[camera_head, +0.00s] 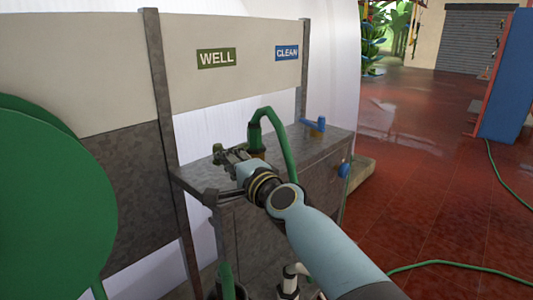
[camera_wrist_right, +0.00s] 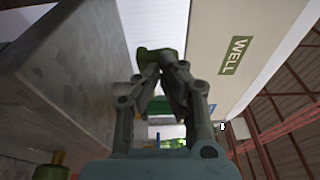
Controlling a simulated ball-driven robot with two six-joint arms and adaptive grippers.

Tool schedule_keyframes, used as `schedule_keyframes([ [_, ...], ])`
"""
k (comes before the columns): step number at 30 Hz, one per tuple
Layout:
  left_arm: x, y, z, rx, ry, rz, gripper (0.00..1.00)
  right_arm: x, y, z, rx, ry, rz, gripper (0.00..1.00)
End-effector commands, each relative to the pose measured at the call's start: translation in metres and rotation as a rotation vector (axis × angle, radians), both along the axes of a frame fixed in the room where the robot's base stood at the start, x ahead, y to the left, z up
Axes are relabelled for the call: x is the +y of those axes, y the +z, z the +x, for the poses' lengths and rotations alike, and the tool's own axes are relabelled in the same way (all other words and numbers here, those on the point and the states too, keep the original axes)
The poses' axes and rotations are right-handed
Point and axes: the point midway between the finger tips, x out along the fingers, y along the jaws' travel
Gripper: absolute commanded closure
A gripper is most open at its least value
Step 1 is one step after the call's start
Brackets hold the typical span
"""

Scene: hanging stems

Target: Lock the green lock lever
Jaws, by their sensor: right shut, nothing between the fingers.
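A small green lever (camera_head: 218,153) shows at the back left of the grey metal cabinet, below the WELL sign. It looks like the lock lever, though its shape is mostly hidden by my gripper. My right gripper (camera_head: 227,156) reaches over the cabinet top with its fingertips at or beside this lever. In the right wrist view the fingers (camera_wrist_right: 162,73) are shut and empty. A dull green knob-like part (camera_wrist_right: 153,60) shows right at the fingertips there; I cannot tell whether they touch. My left gripper is not in view.
A green hose (camera_head: 282,130) arches up beside my right wrist. A blue valve handle (camera_head: 315,126) stands farther right on the grey cabinet (camera_head: 325,150). A large green disc (camera_head: 50,200) fills the left. Red floor (camera_head: 430,200) lies open at right.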

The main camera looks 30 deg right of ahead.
Motion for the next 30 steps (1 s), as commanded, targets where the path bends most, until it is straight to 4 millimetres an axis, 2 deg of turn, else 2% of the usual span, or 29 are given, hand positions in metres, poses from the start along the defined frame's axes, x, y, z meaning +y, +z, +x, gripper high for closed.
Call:
schedule_keyframes([
  [10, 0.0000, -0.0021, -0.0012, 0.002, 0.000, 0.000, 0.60, 0.0082, -0.0004, 0.0073, 0.000, 0.003, 0.002, 1.00],
  [30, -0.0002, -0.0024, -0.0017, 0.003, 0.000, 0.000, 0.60, 0.0092, -0.0001, 0.0084, 0.000, 0.003, 0.001, 1.00],
])
